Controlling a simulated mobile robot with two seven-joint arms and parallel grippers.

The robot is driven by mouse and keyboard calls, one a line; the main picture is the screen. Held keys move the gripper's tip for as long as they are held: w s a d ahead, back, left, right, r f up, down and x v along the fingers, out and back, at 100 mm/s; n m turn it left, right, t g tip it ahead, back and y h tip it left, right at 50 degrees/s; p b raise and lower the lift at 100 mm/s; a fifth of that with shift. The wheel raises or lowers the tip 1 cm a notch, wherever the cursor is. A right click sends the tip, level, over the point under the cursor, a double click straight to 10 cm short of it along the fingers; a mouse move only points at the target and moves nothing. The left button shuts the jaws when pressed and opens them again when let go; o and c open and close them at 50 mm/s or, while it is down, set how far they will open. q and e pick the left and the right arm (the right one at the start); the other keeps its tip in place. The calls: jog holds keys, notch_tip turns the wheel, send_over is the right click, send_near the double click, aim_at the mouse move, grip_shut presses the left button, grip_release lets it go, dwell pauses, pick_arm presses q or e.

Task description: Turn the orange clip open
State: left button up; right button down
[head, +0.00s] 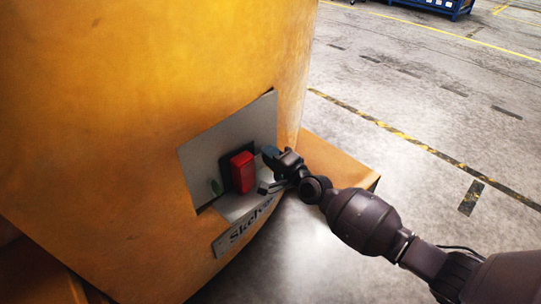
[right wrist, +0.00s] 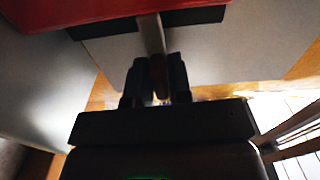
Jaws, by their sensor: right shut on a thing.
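My right gripper (head: 267,170) is at the right edge of a grey recessed plate in the yellow casting, just right of a red block (head: 243,172). In the right wrist view its two dark fingers (right wrist: 157,80) are closed on the orange clip (right wrist: 158,74), which looks brownish in shadow. A thin grey bar (right wrist: 152,32) runs from the clip up toward the red block's dark base. In the head view the clip is hidden by the gripper. My left gripper is not in view.
The large yellow casting (head: 110,110) fills the left of the head view. The grey plate (head: 205,158) also bears a small green part (head: 215,187), with a lettered nameplate (head: 243,232) below. An orange-brown ledge (head: 335,163) lies behind my right arm. Open floor is at the right.

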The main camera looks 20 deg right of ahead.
jog(key=n, duration=0.3)
jog(key=shift+r, duration=0.1)
jog(key=n+p, duration=0.1)
jog(key=n, duration=0.3)
jog(key=shift+n, duration=0.3)
jog(key=n+p, duration=0.1)
jog(key=n, duration=0.1)
jog(key=shift+n, duration=1.2)
jog(key=shift+n+p, duration=0.4)
jog(key=shift+n, duration=1.5)
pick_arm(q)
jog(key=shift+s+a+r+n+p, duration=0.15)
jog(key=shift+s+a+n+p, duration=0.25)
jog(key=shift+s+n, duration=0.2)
pick_arm(e)
jog(key=shift+n, duration=0.7)
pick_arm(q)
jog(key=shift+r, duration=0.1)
